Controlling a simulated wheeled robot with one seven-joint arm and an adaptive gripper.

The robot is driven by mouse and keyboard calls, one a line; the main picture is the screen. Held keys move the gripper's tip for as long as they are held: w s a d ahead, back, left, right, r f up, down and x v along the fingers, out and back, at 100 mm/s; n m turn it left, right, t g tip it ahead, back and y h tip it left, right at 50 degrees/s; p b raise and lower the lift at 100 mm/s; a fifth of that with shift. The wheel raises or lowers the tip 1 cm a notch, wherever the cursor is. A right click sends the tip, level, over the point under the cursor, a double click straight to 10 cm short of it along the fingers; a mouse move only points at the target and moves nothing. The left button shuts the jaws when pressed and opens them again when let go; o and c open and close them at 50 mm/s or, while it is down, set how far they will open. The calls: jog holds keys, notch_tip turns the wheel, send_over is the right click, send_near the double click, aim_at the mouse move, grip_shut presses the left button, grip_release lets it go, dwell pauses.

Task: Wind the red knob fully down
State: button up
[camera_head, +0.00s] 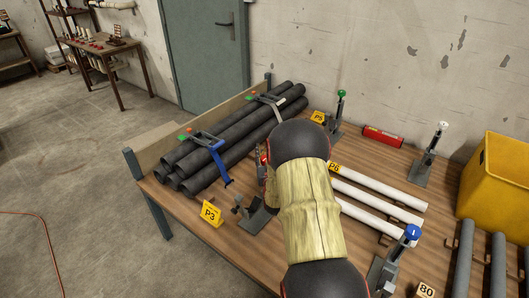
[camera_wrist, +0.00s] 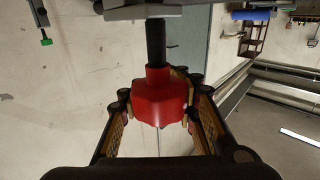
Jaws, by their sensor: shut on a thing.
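The red knob (camera_wrist: 158,97) is a lobed grip on a dark threaded rod (camera_wrist: 156,42) in the wrist view. The rod runs from the knob to a grey part at the top edge of that view. My gripper (camera_wrist: 157,104) has a finger on each side of the knob and is shut on it. In the head view my arm covers most of my gripper (camera_head: 264,172), and I cannot make out the knob clearly there. A grey stand (camera_head: 258,216) on the wooden table (camera_head: 200,262) shows just below my gripper.
Dark pipes (camera_head: 235,140) lie strapped at the left. White pipes (camera_head: 385,190) lie to the right of my arm. Stands with green (camera_head: 341,94), white (camera_head: 443,126) and blue (camera_head: 412,232) knobs surround them. A yellow crate (camera_head: 503,163) and a red cylinder (camera_head: 382,136) are at the right.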

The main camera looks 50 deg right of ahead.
jog(key=shift+n+t+y, duration=0.3)
jog(key=shift+y, duration=0.1)
jog(key=a+n+g+y+p, duration=0.3)
jog(key=n+y+p, duration=0.2)
jog(key=n+y, duration=0.5)
jog(key=s+a+n+g+y+p, duration=0.1)
jog(key=a+n+g+y+p, duration=0.2)
jog(key=n+y, duration=0.7)
jog(key=g+y+p, duration=0.1)
jog(key=y+p, duration=0.1)
jog(key=y, duration=0.5)
jog(key=shift+s+a+r+n, duration=0.15)
jog(key=shift+s+a+n, duration=0.15)
jog(key=shift+a, duration=0.1)
jog(key=shift+g+p, duration=0.3)
jog(key=shift+p, duration=0.3)
jog(key=o, duration=1.2)
jog(key=shift+o, duration=0.6)
